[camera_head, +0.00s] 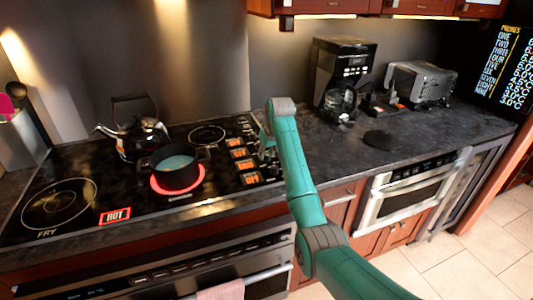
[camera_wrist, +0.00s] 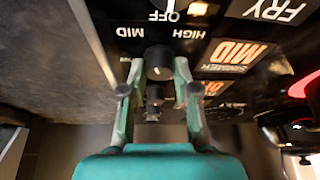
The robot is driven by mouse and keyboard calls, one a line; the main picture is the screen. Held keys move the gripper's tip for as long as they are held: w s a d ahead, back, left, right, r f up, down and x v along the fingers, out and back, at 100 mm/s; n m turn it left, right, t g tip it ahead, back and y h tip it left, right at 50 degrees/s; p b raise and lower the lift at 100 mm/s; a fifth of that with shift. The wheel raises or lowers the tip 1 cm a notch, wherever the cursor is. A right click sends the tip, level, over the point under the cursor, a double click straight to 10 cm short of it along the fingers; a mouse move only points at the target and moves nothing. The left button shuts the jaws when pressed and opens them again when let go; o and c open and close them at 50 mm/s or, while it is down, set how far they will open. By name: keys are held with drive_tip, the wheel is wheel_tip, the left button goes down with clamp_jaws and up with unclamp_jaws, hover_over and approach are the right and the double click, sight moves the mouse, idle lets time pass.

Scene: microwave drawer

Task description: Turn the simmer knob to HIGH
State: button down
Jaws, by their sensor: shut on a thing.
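A row of dark knobs runs along the right side of the black cooktop (camera_head: 60,168). In the wrist view, a round dark knob (camera_wrist: 158,60) with a short pale mark sits between the fingertips of my gripper (camera_wrist: 159,70), which is shut on it. An orange readout (camera_wrist: 238,54) beside this knob reads MID, with SIMMER under it. White OFF, HIGH and MID labels are printed near the knob, upside down in this view. In the head view, my gripper (camera_head: 265,137) is largely hidden behind my wrist, at the cooktop's right edge, so the knob cannot be made out there.
A dark pot (camera_head: 175,166) stands on a glowing burner with a HOT sign (camera_head: 115,216) nearby. A kettle (camera_head: 138,135) stands behind it. A coffee maker (camera_head: 342,80) and a toaster (camera_head: 420,82) stand on the right counter. Another knob (camera_wrist: 167,6) is close by.

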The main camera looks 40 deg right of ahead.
drive_tip(key=m+h, duration=0.1)
drive_tip(key=m, duration=0.1)
drive_tip(key=m+h, duration=0.1)
drive_tip(key=m, duration=0.2)
drive_tip(key=shift+g, duration=0.3)
drive_tip(key=m+g+h, duration=0.1)
drive_tip(key=m, duration=0.4)
drive_tip(key=shift+m+g, duration=0.3)
drive_tip(key=c, duration=0.9)
unclamp_jaws()
drive_tip(key=shift+o, duration=0.2)
drive_tip(key=v, duration=1.2)
drive_tip(key=shift+a, duration=0.25)
drive_tip(key=shift+w, duration=0.1)
